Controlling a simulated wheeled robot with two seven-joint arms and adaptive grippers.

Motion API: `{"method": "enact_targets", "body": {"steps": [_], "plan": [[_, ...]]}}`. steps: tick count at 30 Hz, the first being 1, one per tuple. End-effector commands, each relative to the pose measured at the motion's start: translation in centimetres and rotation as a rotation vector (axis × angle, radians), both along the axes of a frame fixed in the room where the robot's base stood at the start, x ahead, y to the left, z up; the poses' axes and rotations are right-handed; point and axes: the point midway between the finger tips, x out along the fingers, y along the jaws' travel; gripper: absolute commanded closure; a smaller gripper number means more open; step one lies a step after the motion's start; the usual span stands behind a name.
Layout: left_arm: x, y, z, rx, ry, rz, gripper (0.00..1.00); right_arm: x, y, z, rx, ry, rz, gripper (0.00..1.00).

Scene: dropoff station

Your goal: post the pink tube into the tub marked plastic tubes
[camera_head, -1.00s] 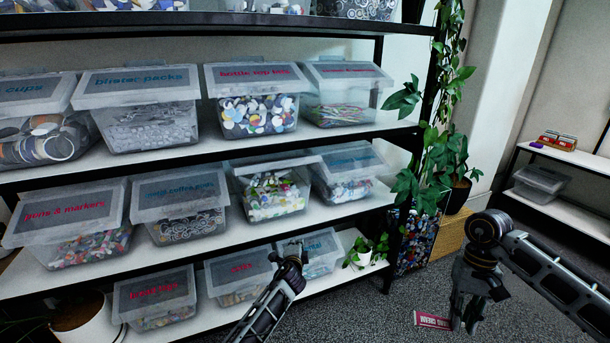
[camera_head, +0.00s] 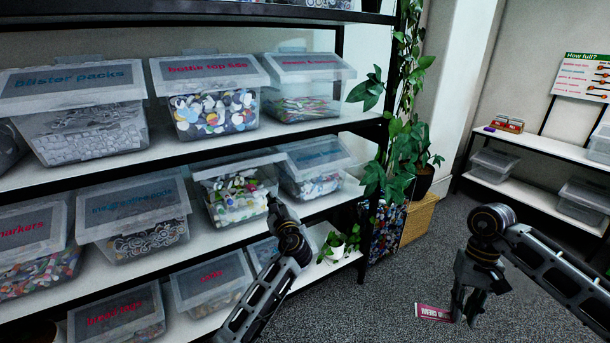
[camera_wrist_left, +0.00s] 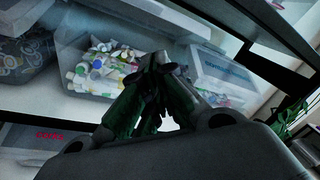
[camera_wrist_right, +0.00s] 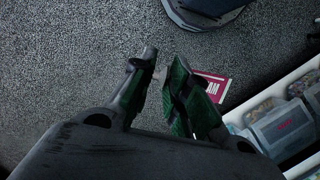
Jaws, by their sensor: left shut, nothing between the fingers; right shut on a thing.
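The pink tube (camera_head: 433,313), flat with white lettering, is at my right gripper (camera_head: 462,316), low over the floor. My right gripper is shut on it; in the right wrist view the tube (camera_wrist_right: 216,86) shows partly behind a finger. A clear tub (camera_head: 236,204) of squeezed tubes is on the middle shelf, its lid (camera_head: 228,165) tilted; its label cannot be read. My left gripper (camera_head: 274,205) is shut and empty in front of that tub's right side. In the left wrist view its fingertips (camera_wrist_left: 160,62) overlap the tub's tubes (camera_wrist_left: 98,70).
Lidded tubs stand close on both sides, including one with a blue label (camera_head: 318,170). A shelf with bottle caps (camera_head: 213,110) is above. A potted plant (camera_head: 338,243) stands below right. The grey floor (camera_head: 390,295) between my arms is clear.

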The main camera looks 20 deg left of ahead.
Motion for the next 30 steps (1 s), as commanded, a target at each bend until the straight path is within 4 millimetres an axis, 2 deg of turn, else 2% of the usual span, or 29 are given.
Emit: {"method": "enact_targets", "body": {"steps": [8,15,21,30], "plan": [[-1.6,1.6,0.7,0.206,0.150,0.113,1.00,0.0,0.0,0.0,0.000,0.000,0.000,0.96],[-2.5,2.6,0.6,0.342,0.302,0.182,1.00,0.0,0.0,0.0,0.000,0.000,0.000,0.96],[-2.9,2.9,0.4,0.434,0.410,0.206,1.00,0.0,0.0,0.0,0.000,0.000,0.000,0.96],[-2.9,2.9,0.4,0.495,0.470,0.208,1.00,0.0,0.0,0.0,0.000,0.000,0.000,0.96]]}}
